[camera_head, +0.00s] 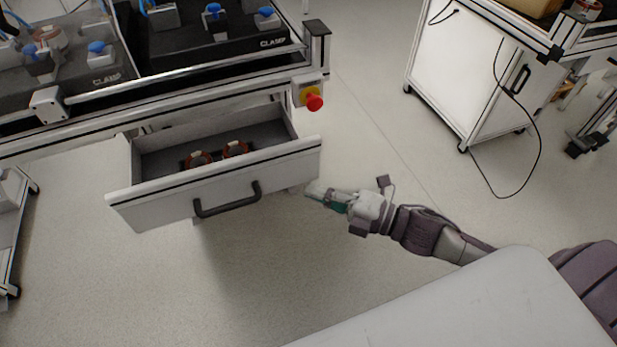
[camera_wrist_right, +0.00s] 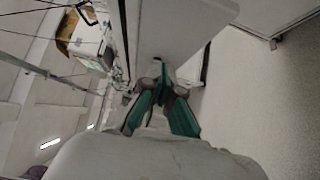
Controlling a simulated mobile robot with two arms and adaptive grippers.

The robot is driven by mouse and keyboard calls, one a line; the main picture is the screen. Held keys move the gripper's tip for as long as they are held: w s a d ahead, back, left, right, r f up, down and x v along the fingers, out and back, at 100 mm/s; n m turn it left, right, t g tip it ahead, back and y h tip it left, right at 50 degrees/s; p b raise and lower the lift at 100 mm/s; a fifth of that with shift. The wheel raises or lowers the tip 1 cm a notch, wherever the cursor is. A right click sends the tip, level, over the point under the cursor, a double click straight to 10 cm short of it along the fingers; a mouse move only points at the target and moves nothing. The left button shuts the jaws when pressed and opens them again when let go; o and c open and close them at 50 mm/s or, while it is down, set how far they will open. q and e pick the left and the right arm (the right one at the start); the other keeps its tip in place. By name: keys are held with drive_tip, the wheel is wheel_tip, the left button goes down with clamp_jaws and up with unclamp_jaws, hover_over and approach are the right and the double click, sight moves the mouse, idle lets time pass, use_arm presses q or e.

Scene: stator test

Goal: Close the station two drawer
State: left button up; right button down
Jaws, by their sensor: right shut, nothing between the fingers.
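The drawer (camera_head: 225,185) hangs open under the workbench, with a white front and a dark bar handle (camera_head: 228,200). Two copper-coloured ring parts (camera_head: 201,157) lie inside it on a dark base. My right gripper (camera_head: 312,189) is shut and empty. Its tips are close to the right end of the drawer front; I cannot tell whether they touch. In the right wrist view the shut fingers (camera_wrist_right: 158,72) point at a white panel (camera_wrist_right: 180,28), which appears to be the drawer front. My left gripper is not in view.
The workbench (camera_head: 180,100) carries clamp fixtures with blue knobs. A red emergency button (camera_head: 313,102) sticks out at its right corner, above the drawer. A white cabinet (camera_head: 460,75) on casters stands at the upper right. The floor before the drawer is clear.

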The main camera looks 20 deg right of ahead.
sight(291, 172)
drive_tip(key=w, duration=0.4)
drive_tip(key=shift+w+a, duration=0.15)
drive_tip(key=shift+a, duration=0.05)
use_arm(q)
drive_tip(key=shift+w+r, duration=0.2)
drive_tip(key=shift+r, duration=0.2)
